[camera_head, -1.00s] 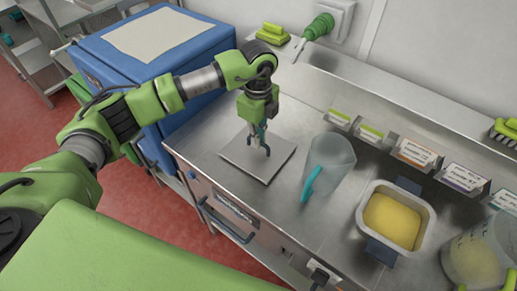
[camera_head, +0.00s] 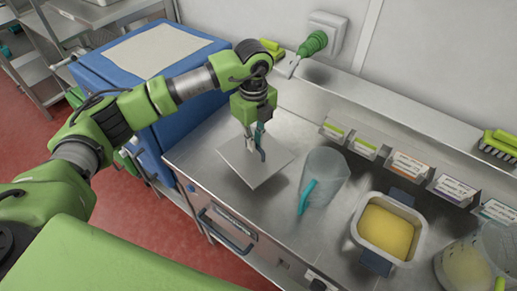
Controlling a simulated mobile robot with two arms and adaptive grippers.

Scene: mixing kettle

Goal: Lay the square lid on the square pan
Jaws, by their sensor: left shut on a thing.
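The square lid (camera_head: 262,172) is a flat grey metal plate. My left gripper (camera_head: 256,153) is shut on it near its middle, and the lid looks raised above the steel counter and slightly tilted. What the fingers grip on the lid is too small to make out. The square pan (camera_head: 421,228) stands on the counter to the right, with dark handles at its back and front. It holds a yellow mass (camera_head: 387,231) and its top is open. My right gripper is not in view.
A clear jug with a teal handle (camera_head: 325,176) stands between the lid and the pan. Another clear jug (camera_head: 464,265) with yellowish contents is at the right edge. Label holders (camera_head: 408,165) line the back of the counter. A blue cabinet (camera_head: 110,68) stands at the left.

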